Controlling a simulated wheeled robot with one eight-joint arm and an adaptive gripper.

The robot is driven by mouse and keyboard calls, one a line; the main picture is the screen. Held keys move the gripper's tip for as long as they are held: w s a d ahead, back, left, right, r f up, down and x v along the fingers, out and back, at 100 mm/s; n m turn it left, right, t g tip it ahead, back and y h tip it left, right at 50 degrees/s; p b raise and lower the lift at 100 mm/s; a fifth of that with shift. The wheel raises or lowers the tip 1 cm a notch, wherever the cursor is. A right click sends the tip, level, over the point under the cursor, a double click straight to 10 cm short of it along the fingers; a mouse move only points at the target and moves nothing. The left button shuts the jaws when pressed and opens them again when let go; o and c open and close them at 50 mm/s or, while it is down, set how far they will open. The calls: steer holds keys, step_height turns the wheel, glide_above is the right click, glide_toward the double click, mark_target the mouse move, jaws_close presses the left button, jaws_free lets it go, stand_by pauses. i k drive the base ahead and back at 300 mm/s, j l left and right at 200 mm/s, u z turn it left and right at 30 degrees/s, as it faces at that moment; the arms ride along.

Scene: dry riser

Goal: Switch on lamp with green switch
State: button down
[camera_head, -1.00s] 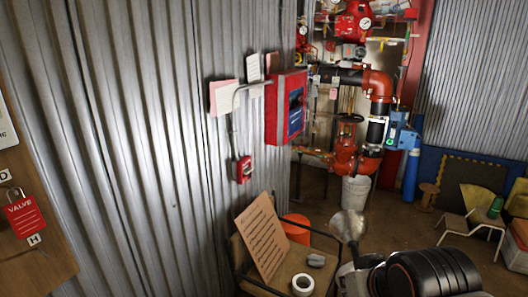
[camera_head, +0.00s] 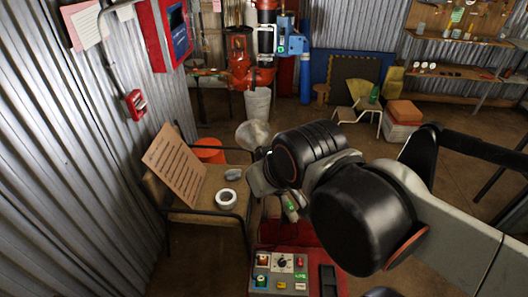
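A pale bell-shaped metal shade (camera_head: 253,134), which looks like a lamp's, stands beyond my arm. I cannot tell whether it is lit. A small control panel (camera_head: 281,273) at the bottom middle has several coloured buttons and a dial. One control at its left, the green switch (camera_head: 262,281), looks green. Another small green part (camera_head: 291,206) shows just below my arm's wrist. My gripper (camera_head: 262,182) seems to be the grey part at the wrist's left end, above the panel and apart from it. Its fingers are mostly hidden, so its opening is unclear.
A chair (camera_head: 205,217) on the left holds a leaning printed board (camera_head: 174,165) and a white tape roll (camera_head: 226,198). A red wall box (camera_head: 165,30) and a corrugated wall line the left. Open floor lies behind, before a stool (camera_head: 358,112) and shelves.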

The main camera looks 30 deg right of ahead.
mark_target(289, 204)
steer(key=z, duration=0.7)
